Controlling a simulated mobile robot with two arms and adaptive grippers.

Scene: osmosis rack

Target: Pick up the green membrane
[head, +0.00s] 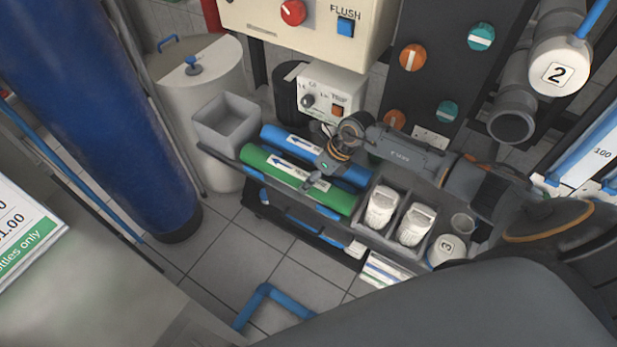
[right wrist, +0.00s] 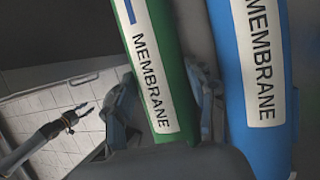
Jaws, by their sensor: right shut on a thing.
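The green membrane (head: 335,201) is a long green cylinder with a white label, lying in the rack beside the blue membrane (head: 350,174). The membrane still appears to lie at rack level. A small gripper, seemingly my left one (right wrist: 72,120), shows far off in the right wrist view; its opening is unclear.
An empty grey bin (head: 228,125) stands left of the membranes. Two white cartridges (head: 381,207) stand in compartments to the right. A control box (head: 328,95) is behind. A large blue tank (head: 110,110) stands left; tiled floor is open in front.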

